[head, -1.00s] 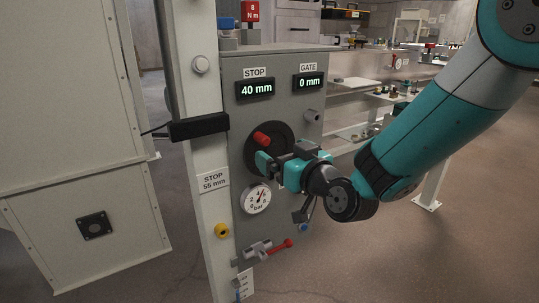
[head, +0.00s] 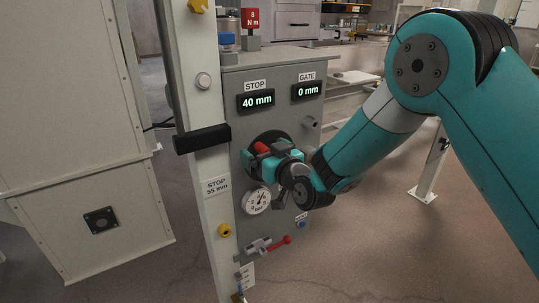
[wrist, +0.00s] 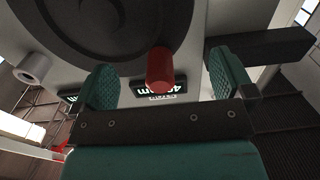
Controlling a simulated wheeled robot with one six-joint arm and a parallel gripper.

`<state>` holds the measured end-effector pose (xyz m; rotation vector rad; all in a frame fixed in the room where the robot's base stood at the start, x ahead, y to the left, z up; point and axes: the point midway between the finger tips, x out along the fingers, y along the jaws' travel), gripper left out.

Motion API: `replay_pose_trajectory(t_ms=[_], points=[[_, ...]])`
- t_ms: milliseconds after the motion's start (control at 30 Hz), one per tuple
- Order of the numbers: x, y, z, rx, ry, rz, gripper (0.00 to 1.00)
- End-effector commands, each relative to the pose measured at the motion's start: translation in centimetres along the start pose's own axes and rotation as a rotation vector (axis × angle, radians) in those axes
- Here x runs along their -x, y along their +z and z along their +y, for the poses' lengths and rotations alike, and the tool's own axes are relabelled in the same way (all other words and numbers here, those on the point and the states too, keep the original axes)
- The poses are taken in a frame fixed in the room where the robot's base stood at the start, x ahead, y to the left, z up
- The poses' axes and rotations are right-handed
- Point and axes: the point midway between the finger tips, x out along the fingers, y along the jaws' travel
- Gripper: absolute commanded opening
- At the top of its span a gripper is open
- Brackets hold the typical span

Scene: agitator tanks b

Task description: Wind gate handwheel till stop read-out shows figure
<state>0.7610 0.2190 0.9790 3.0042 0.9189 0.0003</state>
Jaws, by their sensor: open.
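The grey panel shows a STOP read-out (head: 257,100) at 40 mm and a GATE read-out (head: 307,90) at 0 mm. A sign (head: 216,186) on the post reads STOP 55 mm. Below the read-outs is a dark handwheel (head: 276,137) with a red handle; much of it is hidden by my gripper in the head view. In the wrist view the dark disc (wrist: 95,30) fills the upper left and the red handle (wrist: 160,70) stands between my fingers. My gripper (wrist: 163,82) is open, with a finger on either side of the handle and a visible gap to each.
A pressure gauge (head: 257,200) sits below the wheel, and a red-handled valve (head: 270,245) below that. A black bar (head: 201,139) juts from the white post at the panel's left. A grey knob (head: 311,122) is at the panel's right.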

Motion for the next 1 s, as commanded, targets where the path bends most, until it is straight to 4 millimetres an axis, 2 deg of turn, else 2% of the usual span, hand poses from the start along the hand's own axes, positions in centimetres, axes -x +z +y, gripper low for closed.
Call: replay_pose_trajectory(t_ms=[33,67,433,633,900,1000], points=[[0.0,0.0,0.0,0.0,0.0,0.0,0.95],[0.0,0.0,0.0,0.0,0.0,0.0,0.89],[0.0,0.0,0.0,0.0,0.0,0.0,0.04],[0.0,-0.2,0.4,-0.053,0.002,0.001,0.04],[0.1,-1.1,2.2,-0.358,0.003,-0.001,0.04],[0.1,-1.2,2.5,-0.411,0.002,-0.002,0.04]])
